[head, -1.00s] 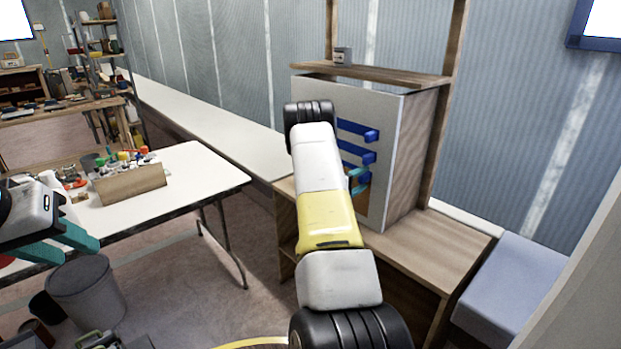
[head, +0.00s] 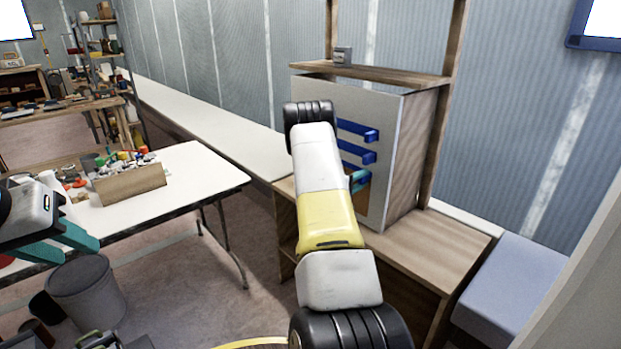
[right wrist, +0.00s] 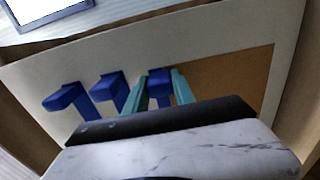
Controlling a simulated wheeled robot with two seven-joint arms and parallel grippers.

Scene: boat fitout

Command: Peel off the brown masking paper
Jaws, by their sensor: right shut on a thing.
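The brown masking paper (head: 361,203) lies on the front of a pale grey panel (head: 389,150), partly hidden by my right arm. In the right wrist view the paper (right wrist: 232,75) covers the panel's right part. Several blue tabs stick out from the panel; the upper tab (head: 358,131) and middle tab (head: 357,153) show in the head view. My right gripper (right wrist: 159,88) is shut on the blue tab (right wrist: 160,83) at the paper's left edge. My left gripper (head: 68,240) is empty, its teal fingers apart, by the white table.
The panel's cabinet stands on a wooden bench (head: 440,245), with a shelf (head: 385,74) and small grey tin (head: 342,55) above. A white table (head: 190,180) holds a wooden box (head: 131,184) at left. A grey bin (head: 88,290) stands on the floor.

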